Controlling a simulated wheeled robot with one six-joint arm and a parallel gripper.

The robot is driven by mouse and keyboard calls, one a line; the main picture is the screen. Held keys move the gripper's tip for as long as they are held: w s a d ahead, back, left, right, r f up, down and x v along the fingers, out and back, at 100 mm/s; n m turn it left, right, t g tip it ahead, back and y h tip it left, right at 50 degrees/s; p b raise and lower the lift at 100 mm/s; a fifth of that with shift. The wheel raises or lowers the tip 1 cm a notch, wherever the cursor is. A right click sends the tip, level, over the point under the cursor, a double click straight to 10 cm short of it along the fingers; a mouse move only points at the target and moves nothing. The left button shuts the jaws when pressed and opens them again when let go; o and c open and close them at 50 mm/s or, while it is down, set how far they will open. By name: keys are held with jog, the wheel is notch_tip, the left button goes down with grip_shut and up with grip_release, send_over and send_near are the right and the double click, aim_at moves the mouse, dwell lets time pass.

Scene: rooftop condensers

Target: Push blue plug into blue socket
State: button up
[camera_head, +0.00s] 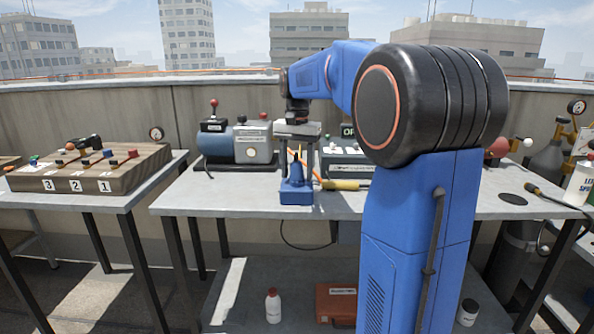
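My gripper (297,176) points down over the middle table, its two grey fingers apart with a gap between them. A blue piece (296,192) stands upright on the table below it, with a wide block at the bottom and a narrow top. The narrow top shows between the fingers, and I see no finger touching it. I cannot tell whether this piece is the blue plug, the blue socket, or both together. No other clear blue plug or socket shows on this table; my arm hides part of it.
A yellow-handled tool (346,185) lies right of the blue piece. A blue-grey machine (236,142) and a labelled box (345,165) stand behind. A wooden board numbered 3, 2, 1 (92,172) is on the left table. The middle table's front left (215,198) is clear.

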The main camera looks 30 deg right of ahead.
aim_at(297, 164)
jog(key=shift+r, duration=0.1)
notch_tip(297, 164, up, 17)
jog(key=s+a+f+n+t, duration=0.1)
jog(key=s+a+f+n, duration=0.2)
jog(key=s+a+f, duration=0.4)
jog(key=s+a+f+n+t, duration=0.1)
jog(key=s+a+f+n, duration=0.1)
jog(key=s+a+f, duration=0.45)
jog(key=s+a+f+n+t, duration=0.2)
jog(key=s+f+n, duration=0.3)
jog(key=s+f, duration=1.1)
jog(key=shift+s+a+f+t, duration=0.15)
jog(key=shift+s+f+t, duration=0.25)
jog(key=shift+f, duration=0.35)
dwell(1.4)
